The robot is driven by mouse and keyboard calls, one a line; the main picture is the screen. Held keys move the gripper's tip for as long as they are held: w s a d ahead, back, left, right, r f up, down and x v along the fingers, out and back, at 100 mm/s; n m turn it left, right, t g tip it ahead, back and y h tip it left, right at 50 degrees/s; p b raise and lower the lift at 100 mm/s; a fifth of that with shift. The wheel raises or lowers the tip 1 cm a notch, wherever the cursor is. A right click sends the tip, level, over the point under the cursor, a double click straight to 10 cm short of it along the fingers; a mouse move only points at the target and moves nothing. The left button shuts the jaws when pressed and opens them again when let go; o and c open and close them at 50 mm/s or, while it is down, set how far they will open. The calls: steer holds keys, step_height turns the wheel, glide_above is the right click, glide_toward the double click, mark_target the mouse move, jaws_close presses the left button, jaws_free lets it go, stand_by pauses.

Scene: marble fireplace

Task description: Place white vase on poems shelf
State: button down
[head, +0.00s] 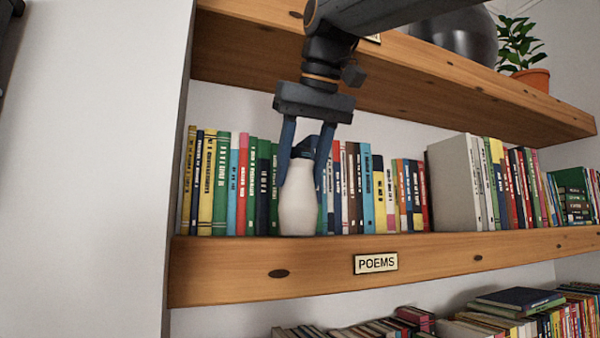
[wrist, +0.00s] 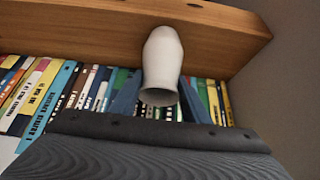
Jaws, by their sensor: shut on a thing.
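The white vase (head: 298,205) stands upright in the head view, its base at the level of the POEMS shelf (head: 225,272), near the left end. Whether its base touches the board cannot be told for sure. My gripper (head: 301,182) comes down from above with its two blue fingers on either side of the vase, shut on it. In the wrist view the vase (wrist: 162,60) shows its open mouth toward the camera, between the fingers, against the shelf board (wrist: 80,32). The POEMS label (head: 376,263) is on the shelf's front edge, right of the vase.
A row of books (head: 232,185) stands behind the vase. A large grey book (head: 452,185) is farther right. An upper shelf (head: 430,75) overhangs, carrying a potted plant (head: 530,75) and a dark round object (head: 460,42). A white wall (head: 90,170) lies left.

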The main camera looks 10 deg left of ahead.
steer(key=c, duration=1.2)
jaws_free()
steer(key=shift+o, duration=1)
steer(key=shift+f, duration=0.1)
steer(key=shift+w+a, duration=0.1)
steer(key=shift+a, duration=0.05)
steer(key=v, duration=1.2)
steer(key=shift+r, duration=0.25)
